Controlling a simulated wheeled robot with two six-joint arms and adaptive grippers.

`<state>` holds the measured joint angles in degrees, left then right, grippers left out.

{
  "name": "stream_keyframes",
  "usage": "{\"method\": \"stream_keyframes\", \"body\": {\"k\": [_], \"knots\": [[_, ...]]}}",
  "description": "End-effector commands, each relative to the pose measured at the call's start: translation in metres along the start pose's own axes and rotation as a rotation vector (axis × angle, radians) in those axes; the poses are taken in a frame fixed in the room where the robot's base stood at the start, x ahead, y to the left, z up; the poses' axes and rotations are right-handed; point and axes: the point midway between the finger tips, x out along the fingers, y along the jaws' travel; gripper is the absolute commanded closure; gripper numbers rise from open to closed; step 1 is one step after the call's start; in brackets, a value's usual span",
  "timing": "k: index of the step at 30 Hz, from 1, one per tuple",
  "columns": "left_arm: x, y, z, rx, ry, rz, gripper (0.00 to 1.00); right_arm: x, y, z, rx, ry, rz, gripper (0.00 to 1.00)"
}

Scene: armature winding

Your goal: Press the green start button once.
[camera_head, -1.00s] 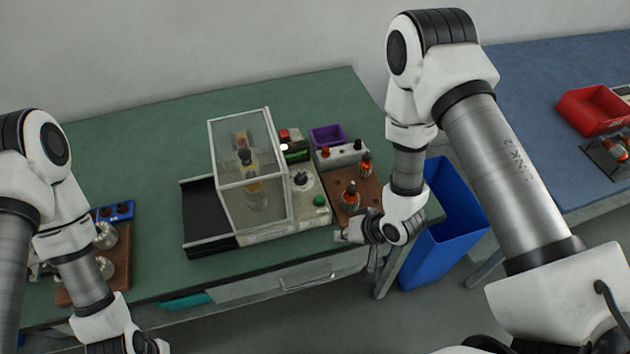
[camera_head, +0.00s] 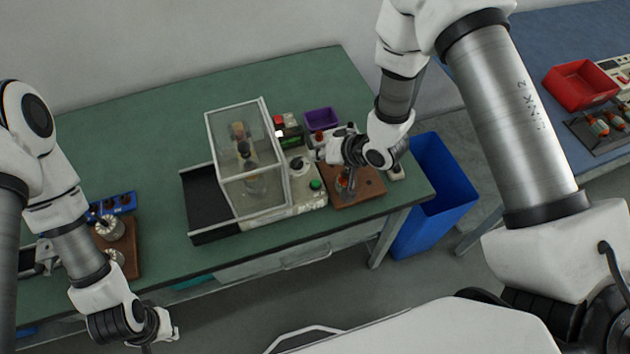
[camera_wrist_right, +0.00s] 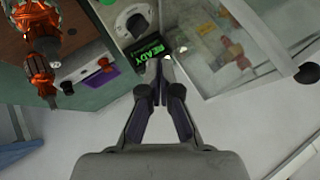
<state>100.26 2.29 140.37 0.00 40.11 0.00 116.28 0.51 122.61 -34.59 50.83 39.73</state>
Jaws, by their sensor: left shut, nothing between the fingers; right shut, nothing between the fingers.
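The green start button (camera_head: 315,184) sits on the front right corner of the light-coloured machine base (camera_head: 285,212) in the head view. My right gripper (camera_head: 321,156) is shut and empty. It hovers above the control panel, behind the green button and near the dark selector knob (camera_head: 296,164), apart from the button. In the right wrist view its closed fingertips (camera_wrist_right: 159,66) overlap the READY display (camera_wrist_right: 150,52), and the selector knob (camera_wrist_right: 136,22) shows above them. A green patch (camera_wrist_right: 107,2) at the top edge may be the button. My left gripper (camera_head: 168,333) is shut and empty at the front left.
A clear-walled guard box (camera_head: 245,190) stands left of the panel. A brown board with armatures (camera_head: 368,187) lies right of it, partly under my right gripper. A purple bin (camera_head: 322,118) stands behind. A blue bin (camera_head: 445,195) stands beyond the table's right edge.

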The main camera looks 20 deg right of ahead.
Motion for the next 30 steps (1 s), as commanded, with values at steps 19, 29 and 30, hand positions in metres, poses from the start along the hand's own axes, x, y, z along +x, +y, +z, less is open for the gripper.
{"method": "stream_keyframes", "body": {"k": [19, 29, 30], "knots": [[0.066, -0.001, 0.000, 0.000, 0.000, 0.000, 1.00, 0.057, 0.042, 0.042, 0.000, 0.000, 0.000, 1.00], [0.065, -0.001, 0.000, 0.000, 0.000, 0.000, 1.00, 0.057, 0.042, 0.042, 0.000, 0.000, 0.000, 1.00], [0.065, -0.001, 0.000, 0.000, 0.000, 0.000, 1.00, 0.057, 0.042, 0.042, 0.000, 0.000, 0.000, 1.00]]}}
